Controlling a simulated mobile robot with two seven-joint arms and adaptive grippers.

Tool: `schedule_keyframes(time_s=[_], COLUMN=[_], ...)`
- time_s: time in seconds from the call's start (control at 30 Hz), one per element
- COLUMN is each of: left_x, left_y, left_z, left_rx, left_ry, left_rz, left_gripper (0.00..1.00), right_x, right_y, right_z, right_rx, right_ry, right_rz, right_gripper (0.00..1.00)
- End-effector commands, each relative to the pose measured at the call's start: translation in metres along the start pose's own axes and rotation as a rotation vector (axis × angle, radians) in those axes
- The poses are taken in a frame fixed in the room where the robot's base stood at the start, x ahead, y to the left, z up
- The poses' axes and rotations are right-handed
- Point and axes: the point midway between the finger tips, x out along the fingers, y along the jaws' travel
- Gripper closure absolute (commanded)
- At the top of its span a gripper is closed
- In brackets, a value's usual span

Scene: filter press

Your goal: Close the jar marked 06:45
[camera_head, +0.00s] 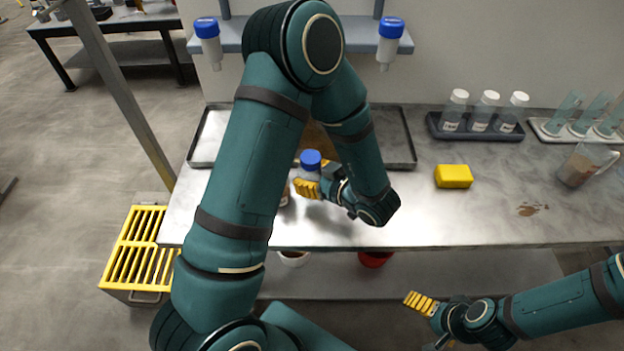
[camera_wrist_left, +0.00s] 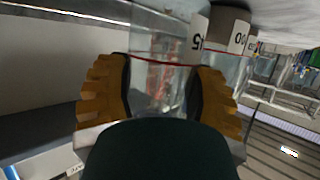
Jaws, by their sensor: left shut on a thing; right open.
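My left gripper (camera_head: 308,187) is shut on a clear jar at the front middle of the bench. The jar's blue top (camera_head: 310,160) shows above the yellow fingers. In the left wrist view the clear jar (camera_wrist_left: 158,85) stands between the two fingers (camera_wrist_left: 163,100), with a red line around it. A partly cut-off, inverted label (camera_wrist_left: 199,42) seems to end in 5; I cannot read the full mark. A second container (camera_wrist_left: 234,30), with a label ending in 00, stands close beside it. My right gripper (camera_head: 421,303) is open and empty, in front of the bench.
A shallow metal tray (camera_head: 399,137) lies behind my left arm. A dark rack (camera_head: 474,135) with white-capped jars, a yellow block (camera_head: 453,176) and a beaker (camera_head: 588,163) stand right. Blue-capped vessels (camera_head: 390,42) hang above. The bench front is clear between block and left gripper.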

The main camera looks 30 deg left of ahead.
Motion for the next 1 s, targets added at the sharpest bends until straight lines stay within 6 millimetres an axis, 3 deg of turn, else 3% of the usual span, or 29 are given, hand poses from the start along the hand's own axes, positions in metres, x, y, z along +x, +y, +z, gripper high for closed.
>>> schedule_keyframes(time_s=[0.07, 0.47, 0.5, 0.57, 1.0], left_x=[0.0037, 0.0045, 0.0046, 0.0044, -0.0006], left_y=[0.0000, 0.0002, 0.0002, 0.0002, 0.0005], left_z=[0.0092, 0.0117, 0.0118, 0.0114, 0.0076], left_rx=[0.002, -0.001, -0.001, -0.001, 0.000], left_ry=[0.000, 0.001, 0.000, 0.000, 0.000], left_rz=[0.000, 0.001, 0.001, 0.001, 0.003], left_gripper=[1.00, 1.00, 0.33, 0.12, 0.10], right_x=[0.0035, 0.0039, 0.0039, 0.0036, 0.0013], right_y=[0.0013, 0.0015, 0.0015, 0.0014, 0.0005], right_z=[0.0007, 0.0007, 0.0006, 0.0006, 0.0005], right_rx=[-0.001, -0.001, -0.001, -0.001, 0.000], right_ry=[-0.001, -0.001, -0.001, -0.001, -0.001], right_rz=[0.000, 0.000, 0.000, 0.000, 0.000], right_gripper=[0.00, 0.00, 0.00, 0.00, 0.00])
